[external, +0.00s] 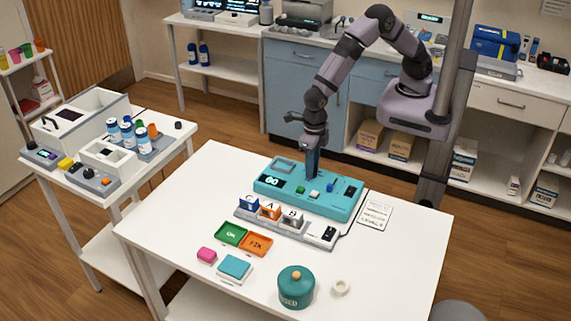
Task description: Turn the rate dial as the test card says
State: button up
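A teal console (345,207) lies on the white table, with a lit display (272,181) at its left that seems to read 60. Small controls sit on its top: a green one (300,190), a blue one (330,187) and a dark round one (350,190). I cannot tell for sure which is the rate dial. The white test card (375,215) lies flat right of the console; its text is too small to read surely. My gripper (312,175) points down over the console's back middle. Whether it touches the console or holds anything is unclear.
In front of the console stands a grey rack (285,232) with several lettered cards. Green (231,234) and orange (256,244) trays, a pink block (207,255), a teal pad (235,267), a teal lidded pot (296,287) and a white ring (341,287) lie nearer.

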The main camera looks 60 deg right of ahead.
jog(key=shift+m, duration=0.5)
jog(key=m, duration=0.3)
jog(key=shift+m, duration=0.4)
jog(key=m, duration=0.4)
jog(key=shift+m, duration=0.3)
jog(key=m, duration=0.4)
jog(key=shift+m, duration=2.2)
jog(key=o, duration=1.1)
jog(key=shift+c, duration=0.2)
jog(key=shift+r, duration=0.15)
